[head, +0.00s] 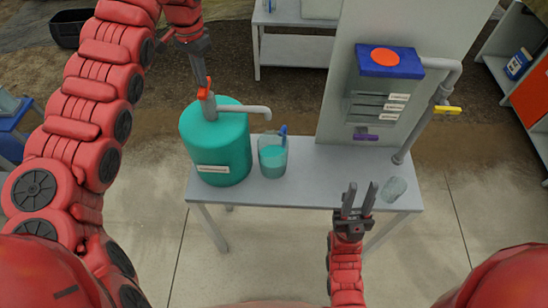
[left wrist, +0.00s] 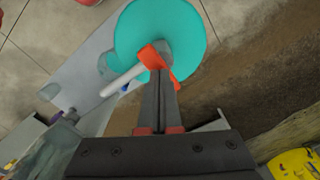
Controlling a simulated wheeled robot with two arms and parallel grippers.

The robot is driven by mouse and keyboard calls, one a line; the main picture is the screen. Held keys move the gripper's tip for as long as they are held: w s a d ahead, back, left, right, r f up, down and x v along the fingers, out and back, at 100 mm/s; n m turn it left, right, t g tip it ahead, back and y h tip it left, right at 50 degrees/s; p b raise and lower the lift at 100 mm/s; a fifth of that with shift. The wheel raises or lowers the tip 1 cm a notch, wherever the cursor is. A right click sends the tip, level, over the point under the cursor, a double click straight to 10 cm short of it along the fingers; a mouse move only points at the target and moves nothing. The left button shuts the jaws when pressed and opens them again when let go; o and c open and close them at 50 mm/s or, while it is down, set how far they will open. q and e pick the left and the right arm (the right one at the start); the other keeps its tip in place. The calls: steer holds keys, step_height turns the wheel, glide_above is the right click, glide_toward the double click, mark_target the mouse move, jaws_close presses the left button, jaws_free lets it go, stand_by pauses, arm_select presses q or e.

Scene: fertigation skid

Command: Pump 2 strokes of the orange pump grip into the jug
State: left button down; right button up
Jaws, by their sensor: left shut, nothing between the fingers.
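The orange pump grip (head: 204,94) sits on a grey pump head on top of the teal drum (head: 215,150). Its white spout (head: 245,109) points right, with its end above the jug. The clear jug (head: 272,160) stands on the table beside the drum, with teal liquid in it and a blue part at its rim. My left gripper (head: 202,82) is shut and empty, its fingertips at the orange grip. In the left wrist view the shut fingers (left wrist: 160,75) overlap the orange grip (left wrist: 151,56); contact is unclear. My right gripper (head: 359,197) is open and empty over the table's front edge.
The table's middle front is clear.

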arm_select(q)
steer(key=shift+r+p, duration=1.8)
steer(key=shift+r, duration=0.95)
steer(key=shift+r, duration=0.1)
steer(key=shift+r+p, duration=0.25)
steer(key=shift+p, duration=0.05)
step_height(320, 180, up, 5)
steer(key=p, duration=0.4)
steer(key=shift+r+p, duration=0.2)
steer(key=shift+p, duration=0.2)
steer(key=shift+f, duration=0.1)
